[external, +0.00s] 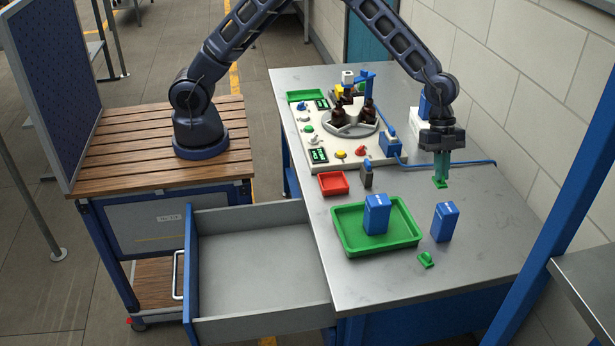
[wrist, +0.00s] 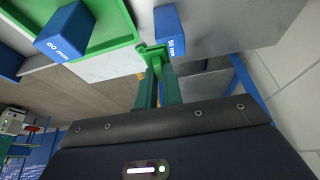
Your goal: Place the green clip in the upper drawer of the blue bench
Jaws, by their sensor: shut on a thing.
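My gripper (external: 440,176) has green fingers and is shut on a green clip (external: 440,184), held above the right side of the grey bench top (external: 475,205). In the wrist view the clip (wrist: 152,49) sits at the fingertips (wrist: 159,68), beside a blue block marked 50 mm (wrist: 170,28). A second green clip (external: 426,260) lies on the bench near its front. The drawer (external: 258,262), grey inside with a blue front and pale handle, is pulled out to the left of the bench. It looks empty.
A green tray (external: 347,246) holds a blue block (external: 377,214); another blue block (external: 445,222) stands to its right. A red tray (external: 333,183) and a panel with amber bottles (external: 338,111) lie farther back. A wall (external: 520,90) bounds the right.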

